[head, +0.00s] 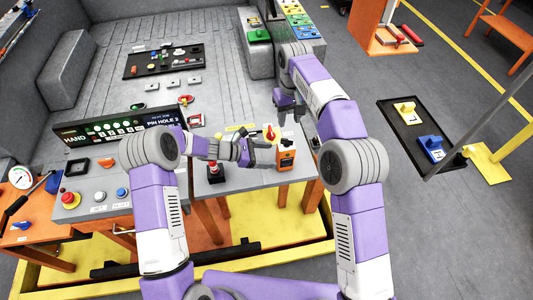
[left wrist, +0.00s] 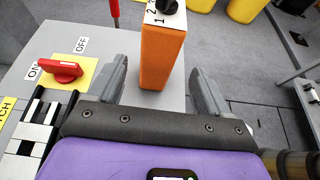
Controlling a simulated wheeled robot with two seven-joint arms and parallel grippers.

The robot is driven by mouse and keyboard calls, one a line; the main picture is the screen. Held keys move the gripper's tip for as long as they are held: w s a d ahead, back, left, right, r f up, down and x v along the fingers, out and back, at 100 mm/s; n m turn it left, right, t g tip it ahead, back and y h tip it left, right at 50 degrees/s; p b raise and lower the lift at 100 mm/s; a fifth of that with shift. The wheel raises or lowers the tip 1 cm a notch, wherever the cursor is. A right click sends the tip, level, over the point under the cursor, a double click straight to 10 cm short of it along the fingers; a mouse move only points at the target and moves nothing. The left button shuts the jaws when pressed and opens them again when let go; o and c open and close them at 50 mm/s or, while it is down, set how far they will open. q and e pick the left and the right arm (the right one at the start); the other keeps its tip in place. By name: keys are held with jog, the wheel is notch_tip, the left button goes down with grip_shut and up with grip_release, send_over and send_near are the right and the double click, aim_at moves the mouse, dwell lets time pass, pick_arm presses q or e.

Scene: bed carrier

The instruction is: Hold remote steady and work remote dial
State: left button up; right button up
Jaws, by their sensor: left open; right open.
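The remote (head: 286,159) is an orange upright box with a dark dial on top, standing at the right part of the grey table. In the left wrist view the remote (left wrist: 160,58) shows its white numbered top and black dial (left wrist: 167,6). My left gripper (head: 266,152) is open just left of the remote in the head view. In the left wrist view the remote stands ahead, between the lines of the two spread fingers; contact cannot be told. My right gripper (head: 289,107) is open and empty, above and behind the remote.
A red switch (left wrist: 62,70) on a yellow ON/OFF plate is left of the remote. A red-topped black joystick (head: 215,172) stands near my left gripper. A lettered panel (head: 120,127) and buttons lie further left. Grey floor lies right of the table.

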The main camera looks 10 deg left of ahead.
aim_at(285, 155)
pick_arm(q)
jog(key=shift+w+d, duration=0.2)
jog(key=shift+d, duration=0.05)
jog(key=shift+x, duration=3.55)
jog(key=shift+r, duration=0.1)
jog(key=c, duration=1.3)
jog(key=shift+o, duration=0.2)
